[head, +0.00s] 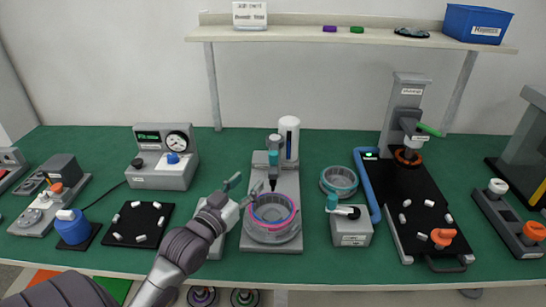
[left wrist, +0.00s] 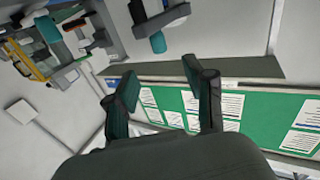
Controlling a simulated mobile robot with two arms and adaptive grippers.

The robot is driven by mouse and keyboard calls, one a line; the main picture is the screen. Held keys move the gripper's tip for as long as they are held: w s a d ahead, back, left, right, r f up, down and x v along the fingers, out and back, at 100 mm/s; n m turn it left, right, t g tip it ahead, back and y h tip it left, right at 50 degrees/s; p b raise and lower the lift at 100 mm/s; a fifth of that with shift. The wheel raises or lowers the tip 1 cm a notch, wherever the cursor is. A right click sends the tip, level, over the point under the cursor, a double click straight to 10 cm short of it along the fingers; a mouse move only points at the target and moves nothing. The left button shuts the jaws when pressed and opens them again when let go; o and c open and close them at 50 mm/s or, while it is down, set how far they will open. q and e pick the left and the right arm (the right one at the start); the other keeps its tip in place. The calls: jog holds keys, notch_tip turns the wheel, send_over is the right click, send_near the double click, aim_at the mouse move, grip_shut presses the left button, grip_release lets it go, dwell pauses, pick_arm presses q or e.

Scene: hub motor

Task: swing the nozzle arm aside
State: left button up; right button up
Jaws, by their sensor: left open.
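The dispensing station stands mid-bench in the head view, with a white upright cylinder (head: 289,136) at the back. Its nozzle arm (head: 274,143) is grey and teal and reaches forward, with a dark tip pointing down above a round grey fixture (head: 272,235) holding a pink-rimmed ring (head: 291,209). My left gripper (head: 247,184) is open and empty, just left of the nozzle, with a small apparent gap. Its spread fingers also show in the left wrist view (left wrist: 162,90). A grey part with a teal cylinder (left wrist: 157,42) appears beyond them; I cannot tell whether it is the nozzle. My right gripper is out of view.
A grey box with a teal lever (head: 351,225) and a teal-rimmed ring (head: 339,181) stand right of the station. A gauge box (head: 165,158) and a black tray (head: 139,224) are on the left. A press with a black base (head: 425,190) is farther right.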

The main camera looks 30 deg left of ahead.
aim_at(271, 159)
pick_arm(q)
jog(key=w, duration=0.4)
jog(key=w+p, duration=0.1)
jog(key=w, duration=0.8)
jog(key=shift+w+a+p, duration=0.1)
jog(key=shift+a+p, duration=0.25)
jog(key=shift+a, duration=0.05)
grip_shut()
